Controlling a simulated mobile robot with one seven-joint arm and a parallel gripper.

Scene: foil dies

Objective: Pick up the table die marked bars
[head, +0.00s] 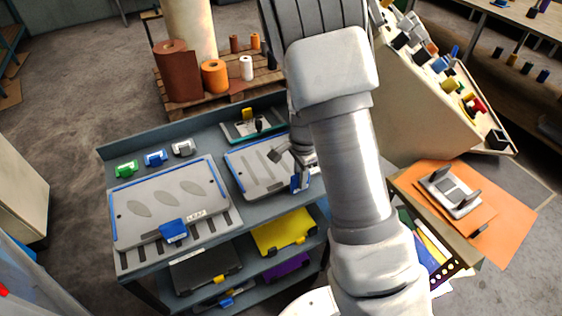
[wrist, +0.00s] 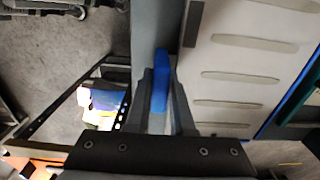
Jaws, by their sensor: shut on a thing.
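The bars die (head: 262,172) is a pale grey plate with long parallel slots and blue edging. It sits at the right of the cart top in the head view; its slotted face also fills the right of the wrist view (wrist: 238,62). My gripper (head: 299,174) is at the plate's right front edge, partly hidden by my arm. In the wrist view my fingers (wrist: 160,88) are closed on the die's blue handle (wrist: 161,72). I cannot tell whether the plate is clear of the cart top. A second die (head: 165,215) with oval cutouts lies to its left.
The grey cart (head: 110,158) holds small green, blue and white pieces at the back and a teal-edged die (head: 252,126) behind the bars die. Yellow (head: 285,232) and dark plates fill lower shelves.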

